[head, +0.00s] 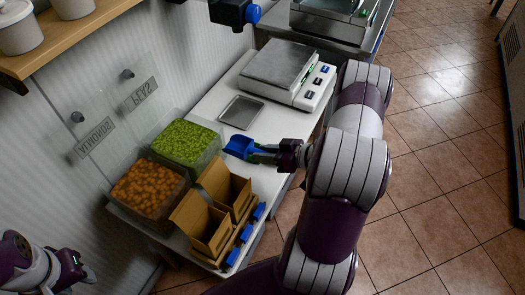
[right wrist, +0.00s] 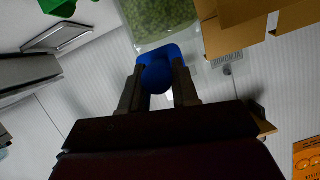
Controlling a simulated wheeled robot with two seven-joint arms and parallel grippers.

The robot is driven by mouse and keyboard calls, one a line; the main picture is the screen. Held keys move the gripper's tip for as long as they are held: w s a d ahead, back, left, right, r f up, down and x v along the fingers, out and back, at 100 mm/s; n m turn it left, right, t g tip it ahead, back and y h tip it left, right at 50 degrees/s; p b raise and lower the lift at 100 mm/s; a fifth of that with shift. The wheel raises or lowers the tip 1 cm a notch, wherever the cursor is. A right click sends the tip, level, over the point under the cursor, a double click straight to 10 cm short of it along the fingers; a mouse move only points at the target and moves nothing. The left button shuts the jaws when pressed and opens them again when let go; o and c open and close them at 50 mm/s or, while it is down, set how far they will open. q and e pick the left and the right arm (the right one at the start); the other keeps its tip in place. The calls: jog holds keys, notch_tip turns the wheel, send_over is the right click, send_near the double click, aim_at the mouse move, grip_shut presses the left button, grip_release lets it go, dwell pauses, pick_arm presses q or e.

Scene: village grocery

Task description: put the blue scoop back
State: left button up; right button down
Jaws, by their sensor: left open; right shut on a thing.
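The blue scoop (head: 238,146) is held out over the white counter, beside the front right corner of the bin of green peas (head: 187,142). My right gripper (head: 274,154) is shut on it. In the right wrist view the blue scoop (right wrist: 158,60) sits between both fingers, with the peas bin (right wrist: 158,18) just beyond it. A green thing (head: 262,150) shows by the gripper in the head view; what it is I cannot tell. My left gripper (head: 77,266) is open and empty at the lower left, away from the counter.
A bin of orange-brown nuts (head: 148,190) stands beside the peas. A metal tray (head: 241,112) and a scale (head: 278,64) lie behind.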

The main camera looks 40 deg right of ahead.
jog(key=b, duration=0.5)
send_over(263, 186)
notch_tip(263, 186, down, 6)
notch_tip(263, 186, down, 8)
jog(key=b, duration=0.6)
jog(key=shift+w, duration=0.1)
jog(key=c, duration=0.8)
grip_release()
jog(key=v, duration=1.2)
jog(key=shift+s+r+p, duration=0.3)
jog(key=shift+s+d, duration=0.1)
jog(key=shift+d, duration=0.05)
